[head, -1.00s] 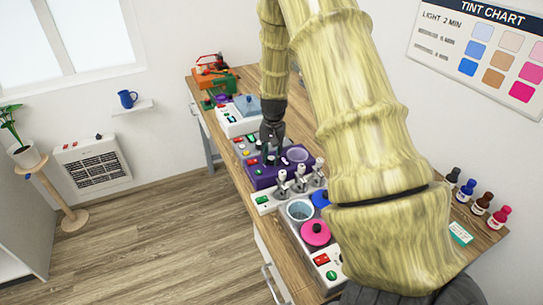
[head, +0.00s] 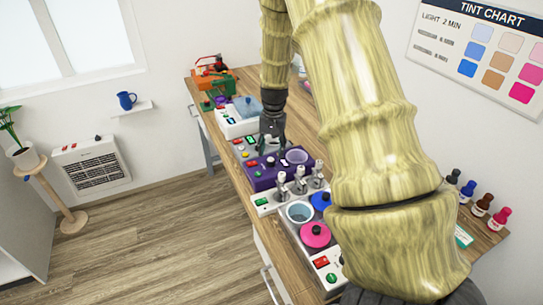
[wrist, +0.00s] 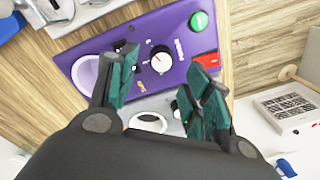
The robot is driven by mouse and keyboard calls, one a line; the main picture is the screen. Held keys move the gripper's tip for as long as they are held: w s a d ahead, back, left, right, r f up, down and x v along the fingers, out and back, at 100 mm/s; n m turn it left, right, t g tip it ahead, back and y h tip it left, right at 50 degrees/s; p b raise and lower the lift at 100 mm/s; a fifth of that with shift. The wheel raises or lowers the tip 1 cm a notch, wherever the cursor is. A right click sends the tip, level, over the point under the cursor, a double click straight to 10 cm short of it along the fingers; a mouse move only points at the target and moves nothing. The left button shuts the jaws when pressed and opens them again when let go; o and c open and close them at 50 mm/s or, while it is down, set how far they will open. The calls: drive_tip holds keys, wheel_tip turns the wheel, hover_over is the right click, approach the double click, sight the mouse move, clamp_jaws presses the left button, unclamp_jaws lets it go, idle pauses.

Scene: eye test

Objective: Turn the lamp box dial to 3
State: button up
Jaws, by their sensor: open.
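A purple box (head: 262,181) stands on the bench in the head view. I cannot tell for sure which one is the lamp box. My gripper (head: 271,142) is open and empty above these boxes, its fingers (wrist: 165,70) either side of the purple box's dial.
Three metal-topped fittings (head: 299,183) stand in front of the purple box. Bottles (head: 482,205) stand at right.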

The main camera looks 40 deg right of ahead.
sight(273, 160)
wheel_tip(273, 160, up, 8)
drive_tip(key=shift+s+f, duration=0.15)
drive_tip(key=shift+f, duration=0.05)
drive_tip(key=shift+d, duration=0.1)
idle(0.5)
